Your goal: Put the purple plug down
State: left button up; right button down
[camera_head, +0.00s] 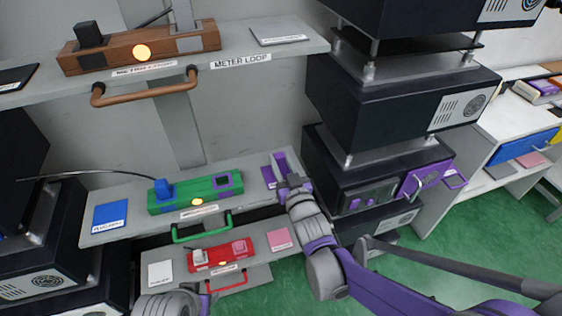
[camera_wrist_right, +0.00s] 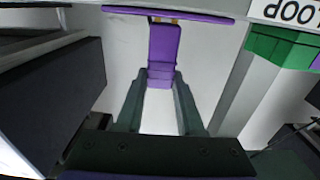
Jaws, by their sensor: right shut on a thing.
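The purple plug (camera_wrist_right: 163,50) is a purple block between the two dark fingers of my right gripper (camera_wrist_right: 160,85) in the wrist view. The fingers are shut on its near end. Its far end lies close to a purple edge (camera_wrist_right: 165,12); I cannot tell whether they touch. In the head view my right gripper (camera_head: 285,186) is at the right end of the middle shelf, by a purple pad (camera_head: 268,173). There my gripper largely hides the plug. The green fixture (camera_head: 180,198), with a blue plug (camera_head: 163,189) and a purple-rimmed socket (camera_head: 229,181), stands left of it.
A blue pad (camera_head: 109,215) lies at the shelf's left end. A green handle (camera_head: 200,231) sticks out in front. Below is a red fixture (camera_head: 215,257); above is a brown one (camera_head: 140,47). Dark cabinets (camera_head: 400,100) with a purple handle (camera_head: 425,178) stand close on the right.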

jog(key=shift+f, duration=0.15)
jog(key=c, duration=0.5)
grip_release()
jog(key=shift+c, duration=0.2)
jog(key=shift+s+r, duration=0.1)
jog(key=shift+r, duration=0.2)
jog(key=v, duration=1.2)
jog(key=s+d+f+m+g+h, duration=0.2)
jog(key=d+f+g+h, duration=0.25)
jog(key=d, duration=0.25)
jog(key=s+d+f+g, duration=0.3)
jog(key=s+g, duration=0.1)
jog(key=s, duration=0.4)
jog(key=s+d+f+m+g+h, duration=0.1)
jog(key=s+d+f+g, duration=0.3)
jog(key=s, duration=0.5)
jog(key=shift+s+m, duration=0.2)
jog(key=shift+m, duration=0.1)
